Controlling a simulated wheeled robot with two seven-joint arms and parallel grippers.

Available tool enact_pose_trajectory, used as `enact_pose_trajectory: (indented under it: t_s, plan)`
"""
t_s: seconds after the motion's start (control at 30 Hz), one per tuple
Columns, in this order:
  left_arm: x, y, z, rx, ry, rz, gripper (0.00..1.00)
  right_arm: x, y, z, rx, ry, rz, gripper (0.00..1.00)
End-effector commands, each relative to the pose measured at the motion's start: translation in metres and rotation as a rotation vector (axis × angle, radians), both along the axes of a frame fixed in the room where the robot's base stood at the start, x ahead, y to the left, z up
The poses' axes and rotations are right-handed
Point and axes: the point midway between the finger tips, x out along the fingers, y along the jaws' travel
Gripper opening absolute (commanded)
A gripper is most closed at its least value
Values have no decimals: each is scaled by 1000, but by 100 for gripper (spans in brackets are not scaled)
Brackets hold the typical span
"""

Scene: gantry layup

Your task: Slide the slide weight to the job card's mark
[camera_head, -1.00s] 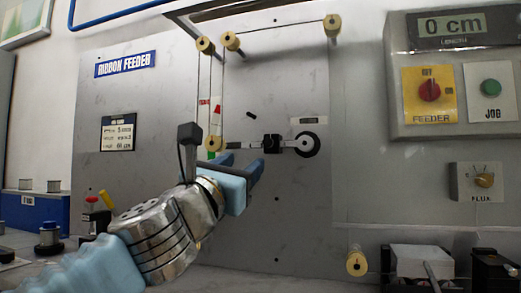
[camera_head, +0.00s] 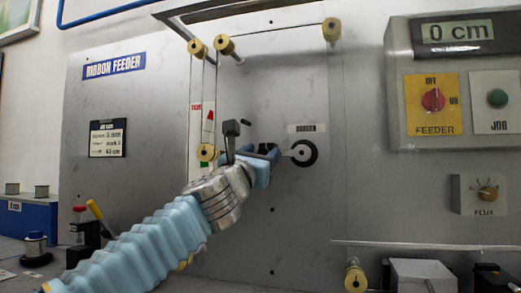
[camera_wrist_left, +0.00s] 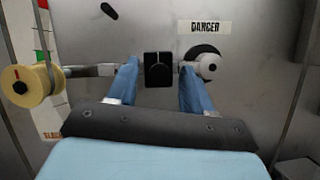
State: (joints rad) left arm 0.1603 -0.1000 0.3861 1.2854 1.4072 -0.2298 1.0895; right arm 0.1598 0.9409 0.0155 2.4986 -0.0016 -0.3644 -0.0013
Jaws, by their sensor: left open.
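The slide weight, a black block (camera_wrist_left: 158,69), sits on a thin horizontal arm (camera_wrist_left: 80,70) in front of the grey panel. In the head view the weight (camera_head: 264,147) is partly hidden by my left gripper (camera_head: 262,153). In the left wrist view my left gripper (camera_wrist_left: 160,75) is open, with one blue finger on each side of the weight and a visible gap on both sides. The arm ends at a round black-and-white pivot (camera_head: 303,152) to the right. The job card (camera_head: 108,138) hangs on the panel at left; its print is too small to read surely. My right gripper is not in view.
Yellow rollers (camera_head: 225,45) carry a thin ribbon; one roller (camera_wrist_left: 33,85) stands close left of my gripper. A control box (camera_head: 455,80) reads 0 cm. A pale thin bar (camera_head: 430,246) crosses the lower right. A blue box (camera_head: 28,215) stands at left.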

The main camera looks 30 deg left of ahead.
Motion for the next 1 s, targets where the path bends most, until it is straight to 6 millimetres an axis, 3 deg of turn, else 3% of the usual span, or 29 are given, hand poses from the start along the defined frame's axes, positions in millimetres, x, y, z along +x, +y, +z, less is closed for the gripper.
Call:
enact_pose_trajectory:
  t_s: [0.3,0.63,1.0]
  plan:
    - [3,0,0,0,0,0,49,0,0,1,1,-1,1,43]
    - [2,0,0,0,0,0,0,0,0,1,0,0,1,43]
    - [1,5,2,1,0,1,0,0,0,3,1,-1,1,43]
